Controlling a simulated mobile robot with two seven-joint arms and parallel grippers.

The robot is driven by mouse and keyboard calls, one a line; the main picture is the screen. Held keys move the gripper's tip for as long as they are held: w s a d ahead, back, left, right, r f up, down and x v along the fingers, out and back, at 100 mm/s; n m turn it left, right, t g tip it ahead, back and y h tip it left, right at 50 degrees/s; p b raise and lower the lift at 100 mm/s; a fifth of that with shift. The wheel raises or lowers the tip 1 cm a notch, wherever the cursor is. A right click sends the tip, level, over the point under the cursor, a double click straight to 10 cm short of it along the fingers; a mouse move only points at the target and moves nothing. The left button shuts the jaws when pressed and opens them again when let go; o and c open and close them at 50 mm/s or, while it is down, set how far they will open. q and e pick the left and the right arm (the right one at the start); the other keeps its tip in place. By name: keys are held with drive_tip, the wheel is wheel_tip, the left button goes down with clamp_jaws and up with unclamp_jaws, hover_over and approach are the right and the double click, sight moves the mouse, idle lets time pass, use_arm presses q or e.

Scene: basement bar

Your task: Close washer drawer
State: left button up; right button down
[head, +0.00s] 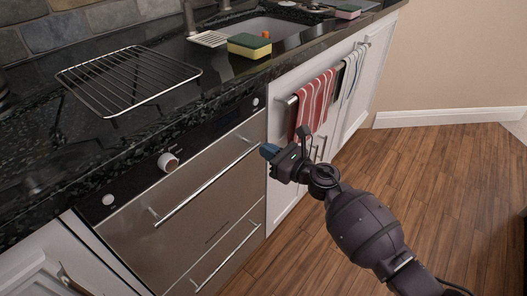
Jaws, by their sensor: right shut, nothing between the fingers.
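The stainless steel washer (177,207) is built in under the black counter at the left. It has an upper front with a long bar handle (205,184) and a lower front with a second bar handle (227,258). Both fronts look about flush with the cabinets, and no open gap shows. My right gripper (270,151) is shut and empty. It appears to the right of the upper handle, in front of the white cabinet beside the washer. I cannot tell whether it touches anything. My left gripper is not in view.
The counter (75,158) bears a wire rack (128,78), a sponge (249,45) and a sink (268,28). A red striped towel (315,103) hangs from a rail on the white cabinets right of the washer. The wooden floor (430,185) at the right is clear.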

use_arm(q)
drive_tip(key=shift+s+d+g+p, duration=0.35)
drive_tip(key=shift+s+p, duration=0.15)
drive_tip(key=shift+p, duration=0.25)
use_arm(e)
drive_tip(key=v, duration=1.2)
drive_tip(key=shift+f, duration=0.2)
